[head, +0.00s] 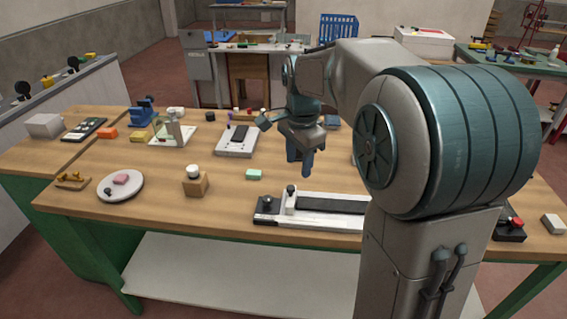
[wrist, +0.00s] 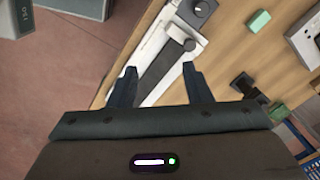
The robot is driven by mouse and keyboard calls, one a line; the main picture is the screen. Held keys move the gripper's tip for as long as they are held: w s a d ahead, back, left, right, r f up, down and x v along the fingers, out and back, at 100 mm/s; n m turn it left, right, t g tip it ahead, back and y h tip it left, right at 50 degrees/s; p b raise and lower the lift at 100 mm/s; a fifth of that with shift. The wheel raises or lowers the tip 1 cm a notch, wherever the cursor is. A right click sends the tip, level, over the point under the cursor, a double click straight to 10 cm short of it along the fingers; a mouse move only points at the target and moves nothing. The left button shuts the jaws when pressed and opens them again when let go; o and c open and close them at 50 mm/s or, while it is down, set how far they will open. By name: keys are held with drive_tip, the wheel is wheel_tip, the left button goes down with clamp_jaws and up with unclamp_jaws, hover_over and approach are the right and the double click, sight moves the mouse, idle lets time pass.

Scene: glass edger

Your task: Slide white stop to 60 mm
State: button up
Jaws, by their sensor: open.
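The white stop (head: 289,201) sits near the left end of a long white-edged rail fixture (head: 325,222) with a dark strip, at the front of the wooden table. A small dark knob tops the stop. A black end block (head: 265,212) with a knob lies just left of the stop. My gripper (head: 299,168) is open and empty, above and behind the fixture. In the wrist view my gripper's fingers (wrist: 160,68) straddle the strip, apart from the stop. No scale marks are readable.
A green block (head: 253,175) and a wooden block with a white knob (head: 195,181) stand left of the fixture. A white-based device (head: 236,141) is farther back. My arm hides the fixture's right end. Bare tabletop lies around the fixture's left end.

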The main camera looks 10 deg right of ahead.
sight(291, 187)
drive_tip(key=w+m+p, duration=0.2)
drive_tip(key=w+m, duration=0.3)
drive_tip(key=w, duration=0.2)
drive_tip(key=shift+g, duration=0.4)
wheel_tip(291, 187, down, 14)
drive_tip(key=shift+w+r+p, duration=0.15)
drive_tip(key=shift+p, duration=0.5)
clamp_jaws()
